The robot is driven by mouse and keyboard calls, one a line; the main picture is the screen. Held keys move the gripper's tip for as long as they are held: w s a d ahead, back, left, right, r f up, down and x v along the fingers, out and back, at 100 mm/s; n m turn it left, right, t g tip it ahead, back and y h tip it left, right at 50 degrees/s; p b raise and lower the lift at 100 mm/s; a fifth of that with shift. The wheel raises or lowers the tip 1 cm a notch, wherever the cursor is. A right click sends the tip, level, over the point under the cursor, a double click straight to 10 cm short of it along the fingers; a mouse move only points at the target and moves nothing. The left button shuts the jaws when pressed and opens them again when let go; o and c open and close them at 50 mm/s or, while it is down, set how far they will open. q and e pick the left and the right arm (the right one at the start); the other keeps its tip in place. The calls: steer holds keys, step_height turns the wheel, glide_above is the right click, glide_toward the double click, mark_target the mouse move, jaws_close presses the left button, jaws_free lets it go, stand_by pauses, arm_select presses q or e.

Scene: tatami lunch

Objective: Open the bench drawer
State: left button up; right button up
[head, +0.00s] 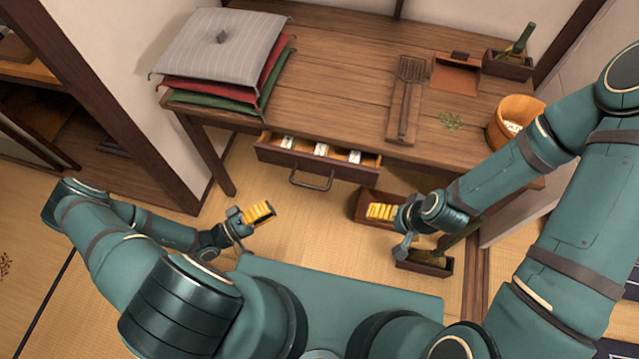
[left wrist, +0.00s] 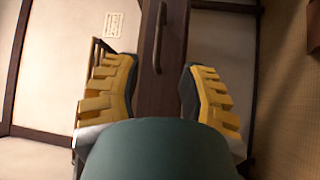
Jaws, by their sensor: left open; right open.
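The wooden bench (head: 345,95) has a drawer (head: 345,173) under its near edge. The drawer stands partly pulled out, and small pale and green items show inside. Its dark curved handle (head: 311,183) is on the front panel. My left gripper (head: 260,212) is open and empty, to the lower left of the handle and apart from it. In the left wrist view, the drawer front (left wrist: 162,95) and handle (left wrist: 158,38) appear beyond the open yellow fingers. My right gripper (head: 380,211) is open, to the lower right of the drawer, in front of a brown box (head: 366,199).
Stacked cushions (head: 220,50), a slotted tool on a board (head: 405,100), a dustpan (head: 457,76) and a wooden bucket (head: 512,118) are on the bench. A small tray (head: 425,265) lies below my right gripper. Tatami floor (head: 300,235) before the drawer is clear.

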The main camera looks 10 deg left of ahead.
mark_target(310, 186)
arm_select(q)
steer(key=b+x, duration=0.1)
steer(key=x, duration=1.2)
steer(key=shift+w+d+r, duration=0.1)
steer(key=shift+w+d, duration=0.05)
steer(key=shift+d, duration=0.05)
steer(key=shift+o, duration=0.2)
jaws_close()
